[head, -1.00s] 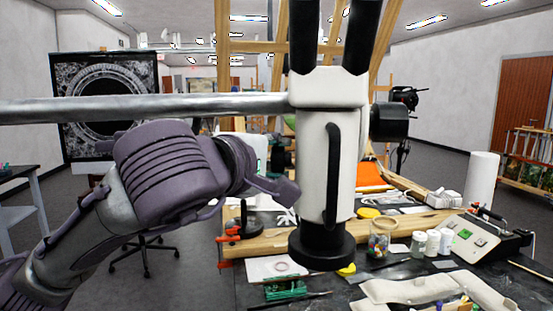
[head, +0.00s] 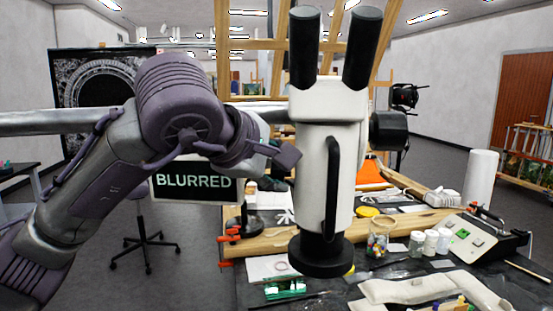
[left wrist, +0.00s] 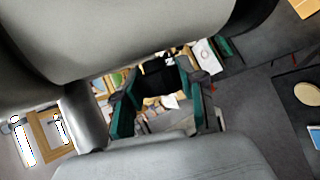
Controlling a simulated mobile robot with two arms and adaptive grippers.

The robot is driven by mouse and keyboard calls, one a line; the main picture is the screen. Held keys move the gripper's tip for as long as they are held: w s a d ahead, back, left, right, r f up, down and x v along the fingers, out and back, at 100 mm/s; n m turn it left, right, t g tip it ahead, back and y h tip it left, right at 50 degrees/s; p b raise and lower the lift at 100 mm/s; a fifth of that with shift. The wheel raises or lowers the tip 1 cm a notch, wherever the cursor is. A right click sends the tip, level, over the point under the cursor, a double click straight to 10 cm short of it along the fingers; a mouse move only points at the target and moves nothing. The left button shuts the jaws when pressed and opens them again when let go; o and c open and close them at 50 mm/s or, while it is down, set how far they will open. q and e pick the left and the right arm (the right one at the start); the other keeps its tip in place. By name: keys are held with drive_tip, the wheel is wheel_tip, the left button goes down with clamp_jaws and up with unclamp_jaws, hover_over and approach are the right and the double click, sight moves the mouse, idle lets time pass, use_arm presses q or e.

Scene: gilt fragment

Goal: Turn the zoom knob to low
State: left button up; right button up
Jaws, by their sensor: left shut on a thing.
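The white microscope (head: 313,165) with black eyepieces hangs from a grey horizontal bar in the head view. A black round knob (head: 389,131) sticks out on its right side. My left gripper (head: 284,156) is at the microscope's left side, its fingers at the body. In the left wrist view, the green-padded fingers (left wrist: 155,92) are shut on a black thing (left wrist: 158,76), which looks like the left-side knob. In the head view this grip is hidden by the fingers. No knob setting is readable. My right gripper is not in view.
A panel reading "BLURRED" (head: 194,184) shows behind my left arm. Below the microscope is a cluttered workbench with a jar (head: 379,238), white bottles (head: 437,241), a control box (head: 470,238) and a paper roll (head: 482,180).

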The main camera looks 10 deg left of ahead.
use_arm(q)
drive_tip(key=shift+n+g+p, duration=0.3)
drive_tip(key=shift+g+p, duration=0.5)
drive_tip(key=shift+g, duration=0.2)
drive_tip(key=o, duration=1.1)
drive_tip(key=shift+w, duration=0.1)
drive_tip(key=shift+o, duration=0.2)
drive_tip(key=v, duration=1.2)
drive_tip(key=shift+d, duration=0.1)
